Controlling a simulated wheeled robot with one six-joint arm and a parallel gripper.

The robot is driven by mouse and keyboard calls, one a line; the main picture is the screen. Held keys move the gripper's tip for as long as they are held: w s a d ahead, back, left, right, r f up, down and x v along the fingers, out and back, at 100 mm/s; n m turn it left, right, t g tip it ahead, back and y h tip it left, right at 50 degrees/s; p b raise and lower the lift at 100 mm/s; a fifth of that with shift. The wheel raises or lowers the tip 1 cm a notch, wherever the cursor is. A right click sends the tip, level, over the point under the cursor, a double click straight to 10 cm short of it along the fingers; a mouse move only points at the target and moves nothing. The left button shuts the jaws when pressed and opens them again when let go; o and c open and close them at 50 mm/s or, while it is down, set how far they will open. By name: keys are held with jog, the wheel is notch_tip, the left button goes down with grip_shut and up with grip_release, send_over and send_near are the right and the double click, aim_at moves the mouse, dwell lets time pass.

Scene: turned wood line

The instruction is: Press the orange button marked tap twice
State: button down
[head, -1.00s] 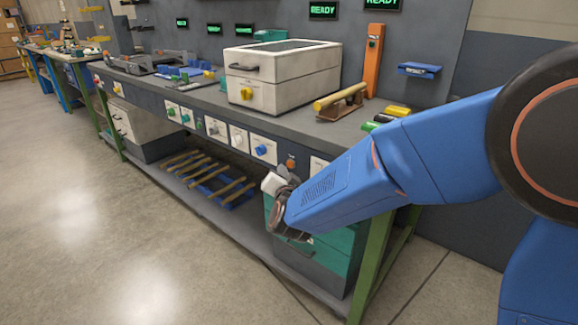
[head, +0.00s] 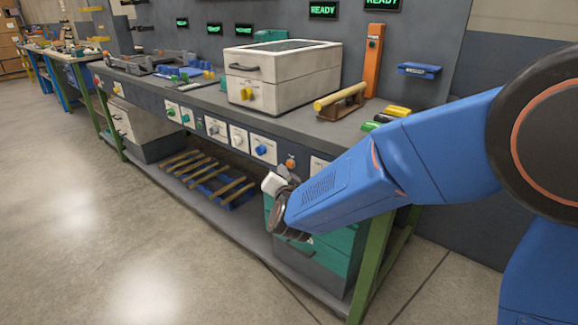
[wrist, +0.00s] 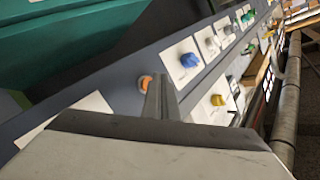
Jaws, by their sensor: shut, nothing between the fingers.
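The orange button (head: 291,163) is on the dark front panel of the bench in the head view, just above my gripper (head: 273,183). It is round, and I cannot read any marking on it. In the wrist view the orange button (wrist: 145,83) shows right beside the tips of my gripper (wrist: 159,88), on their left and partly covered by them. The fingers are shut together and empty. I cannot tell whether the tips touch the button.
Blue (head: 261,150) and white (head: 238,139) knobs on white plates line the panel to the left. A white box with a yellow knob (head: 247,93) stands on the bench. Teal drawers (head: 338,243) stand below my gripper. The floor in front is clear.

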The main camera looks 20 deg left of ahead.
jog(key=shift+w, duration=0.15)
jog(key=shift+w+d, duration=0.2)
jog(key=shift+w, duration=0.05)
jog(key=shift+w+d, duration=0.1)
jog(key=shift+w, duration=0.25)
dwell(0.8)
dwell(0.4)
jog(key=shift+s+a, duration=0.3)
jog(key=shift+s, duration=0.45)
jog(key=shift+s+a, duration=0.3)
jog(key=shift+s, duration=0.45)
jog(key=shift+s+a, duration=0.35)
jog(key=shift+s, duration=0.45)
jog(key=shift+s+a, duration=0.3)
jog(key=shift+s, duration=0.45)
jog(key=shift+s, duration=0.1)
dwell(0.8)
